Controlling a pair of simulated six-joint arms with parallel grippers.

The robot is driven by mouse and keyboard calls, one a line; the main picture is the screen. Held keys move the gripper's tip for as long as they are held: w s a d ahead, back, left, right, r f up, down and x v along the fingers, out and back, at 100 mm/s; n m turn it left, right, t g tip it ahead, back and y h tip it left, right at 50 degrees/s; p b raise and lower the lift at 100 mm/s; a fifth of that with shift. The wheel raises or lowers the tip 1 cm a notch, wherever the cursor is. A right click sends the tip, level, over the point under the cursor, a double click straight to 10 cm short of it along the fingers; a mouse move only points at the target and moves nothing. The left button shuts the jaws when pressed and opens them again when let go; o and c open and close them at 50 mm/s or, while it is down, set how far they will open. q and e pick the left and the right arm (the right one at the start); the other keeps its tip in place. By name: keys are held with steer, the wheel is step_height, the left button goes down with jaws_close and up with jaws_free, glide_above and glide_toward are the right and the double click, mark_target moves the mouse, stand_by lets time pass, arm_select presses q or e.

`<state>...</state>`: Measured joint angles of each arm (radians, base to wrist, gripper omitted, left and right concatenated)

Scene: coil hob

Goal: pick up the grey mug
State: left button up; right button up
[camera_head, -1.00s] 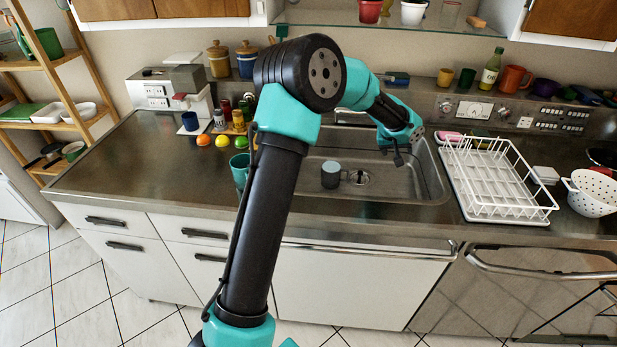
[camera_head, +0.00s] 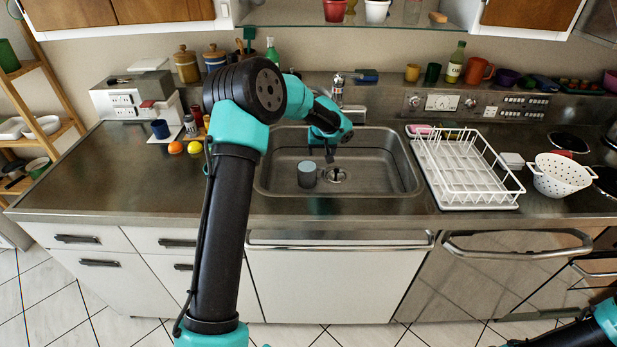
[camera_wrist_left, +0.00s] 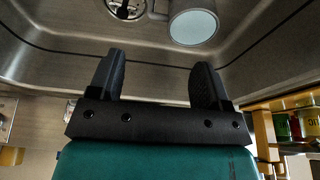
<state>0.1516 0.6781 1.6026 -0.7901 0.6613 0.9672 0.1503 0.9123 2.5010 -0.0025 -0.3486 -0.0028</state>
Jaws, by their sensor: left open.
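The grey mug (camera_head: 307,175) stands in the sink basin, left of the drain, with a pale blue top. It also shows at the top of the left wrist view (camera_wrist_left: 192,24), its handle toward the drain. My left gripper (camera_head: 330,155) hangs over the sink, just right of and behind the mug in the head view. In the left wrist view its two dark fingers (camera_wrist_left: 157,66) are spread with nothing between them, and the mug is beyond the fingertips. My right gripper is out of view; only part of that arm shows at the lower right.
The steel sink (camera_head: 384,186) has raised walls around the mug. A white dish rack (camera_head: 465,190) stands right of it, with a white colander (camera_head: 556,178) further right. An orange fruit (camera_head: 175,147) and a yellow one lie left of the sink. The left front counter (camera_head: 105,180) is clear.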

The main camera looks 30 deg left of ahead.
mark_target(321, 169)
arm_select(q)
steer(key=x, duration=0.8)
steer(key=x, duration=0.5)
steer(key=shift+w+a+f, duration=0.1)
steer(key=shift+w+f, duration=0.1)
steer(key=shift+f, duration=0.15)
steer(key=shift+r, duration=0.1)
jaws_close()
stand_by(0.7)
